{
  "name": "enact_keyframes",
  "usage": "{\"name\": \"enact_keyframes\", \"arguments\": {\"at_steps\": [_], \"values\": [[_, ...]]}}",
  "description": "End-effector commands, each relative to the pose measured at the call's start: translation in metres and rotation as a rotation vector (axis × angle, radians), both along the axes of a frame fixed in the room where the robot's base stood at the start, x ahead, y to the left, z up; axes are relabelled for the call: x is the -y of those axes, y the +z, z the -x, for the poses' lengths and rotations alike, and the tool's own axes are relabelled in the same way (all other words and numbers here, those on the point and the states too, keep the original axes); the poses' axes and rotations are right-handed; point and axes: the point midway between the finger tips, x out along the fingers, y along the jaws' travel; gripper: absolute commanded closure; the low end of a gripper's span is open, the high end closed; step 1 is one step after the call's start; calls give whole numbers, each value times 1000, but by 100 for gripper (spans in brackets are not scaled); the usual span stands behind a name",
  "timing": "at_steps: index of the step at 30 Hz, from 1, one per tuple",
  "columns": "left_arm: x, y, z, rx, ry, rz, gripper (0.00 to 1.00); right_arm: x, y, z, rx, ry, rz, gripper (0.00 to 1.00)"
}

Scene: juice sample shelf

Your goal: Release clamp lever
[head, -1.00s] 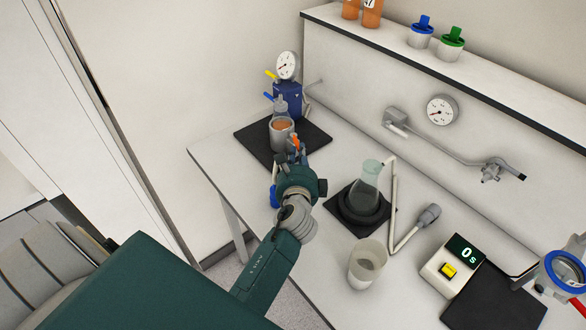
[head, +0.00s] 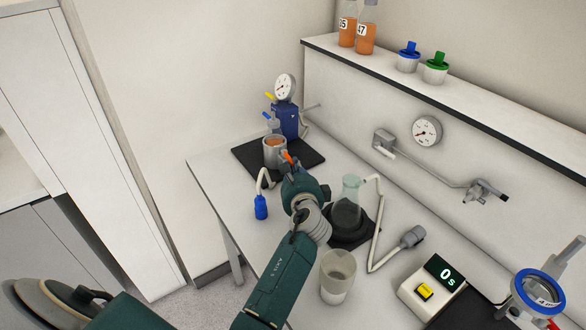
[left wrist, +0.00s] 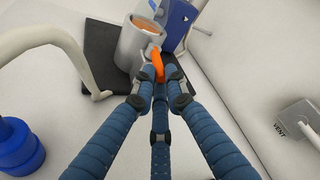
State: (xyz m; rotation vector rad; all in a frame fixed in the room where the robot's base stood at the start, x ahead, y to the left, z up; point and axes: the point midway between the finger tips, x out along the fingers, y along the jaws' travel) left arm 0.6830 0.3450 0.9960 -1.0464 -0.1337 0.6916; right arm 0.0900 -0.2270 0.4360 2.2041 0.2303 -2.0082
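The orange clamp lever (head: 287,158) sits on the right side of a grey metal cup (head: 275,152) holding orange liquid. It also shows in the left wrist view (left wrist: 157,64), sticking out from the cup (left wrist: 133,48) toward the fingers. My left gripper (left wrist: 157,80) has its three blue fingers converging on the lever's near end, with two tips on either side of it. I cannot tell whether they press on it. In the head view, my left gripper (head: 292,172) is mostly hidden behind its own wrist. My right gripper is not in view.
The cup stands on a black mat (head: 310,158) near a blue gauge unit (head: 285,118). A white hose with a blue end (head: 261,207) lies left of my gripper. A flask (head: 347,205), a beaker (head: 337,275) and a timer (head: 432,287) are to the right.

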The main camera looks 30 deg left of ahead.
Motion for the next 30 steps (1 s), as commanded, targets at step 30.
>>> {"name": "enact_keyframes", "arguments": {"at_steps": [30], "values": [[0, 95, -2, 11, -2, -2, 70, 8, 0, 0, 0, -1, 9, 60]]}}
